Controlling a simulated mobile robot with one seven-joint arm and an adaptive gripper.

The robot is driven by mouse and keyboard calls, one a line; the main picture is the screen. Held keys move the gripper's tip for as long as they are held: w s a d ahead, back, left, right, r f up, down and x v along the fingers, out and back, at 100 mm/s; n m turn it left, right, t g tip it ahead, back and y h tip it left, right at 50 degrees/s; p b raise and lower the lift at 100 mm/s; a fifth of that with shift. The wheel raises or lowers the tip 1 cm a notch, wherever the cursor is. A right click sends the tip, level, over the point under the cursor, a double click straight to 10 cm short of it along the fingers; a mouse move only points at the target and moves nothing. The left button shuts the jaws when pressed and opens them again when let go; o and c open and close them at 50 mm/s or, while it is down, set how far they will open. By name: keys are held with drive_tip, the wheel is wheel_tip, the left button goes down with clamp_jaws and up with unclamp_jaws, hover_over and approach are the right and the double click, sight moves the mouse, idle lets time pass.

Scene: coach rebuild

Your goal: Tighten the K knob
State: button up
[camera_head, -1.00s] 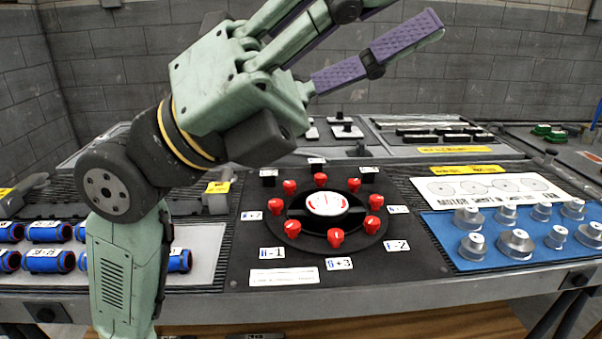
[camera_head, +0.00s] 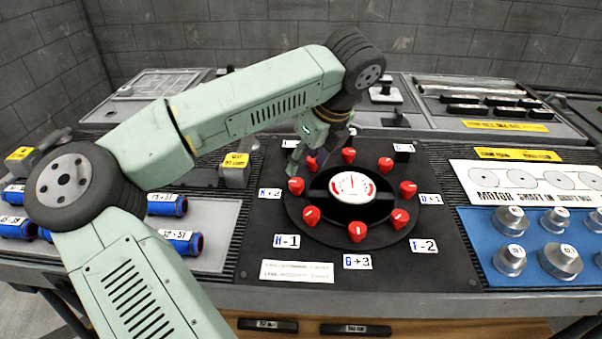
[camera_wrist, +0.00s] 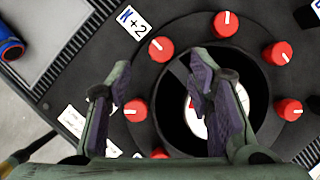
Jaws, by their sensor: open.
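The K knob (camera_head: 296,187) is a small red knob at the left of the black round plate, beside the label K+2 (camera_head: 270,193). In the wrist view the red K knob (camera_wrist: 161,49) shows a white pointer mark and lies between my fingertips in the picture. My gripper (camera_wrist: 160,62) is open and empty, with a purple-padded finger on each side of the knob. In the head view my gripper (camera_head: 305,165) points down just above the knob, partly hidden by my wrist. Contact cannot be told.
Several other red knobs, such as the lower one (camera_head: 357,231), ring a central white gauge (camera_head: 352,186). Blue cylinders (camera_head: 167,204) lie at left. Metal knobs (camera_head: 561,260) stand on a blue mat at right. A raised block (camera_head: 236,170) stands left of the plate.

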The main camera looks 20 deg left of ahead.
sight(297, 182)
drive_tip(key=p+x, duration=0.2)
drive_tip(key=x, duration=0.5)
drive_tip(key=shift+w+a+f, duration=0.1)
drive_tip(key=shift+f, duration=0.25)
drive_tip(key=c, duration=1.1)
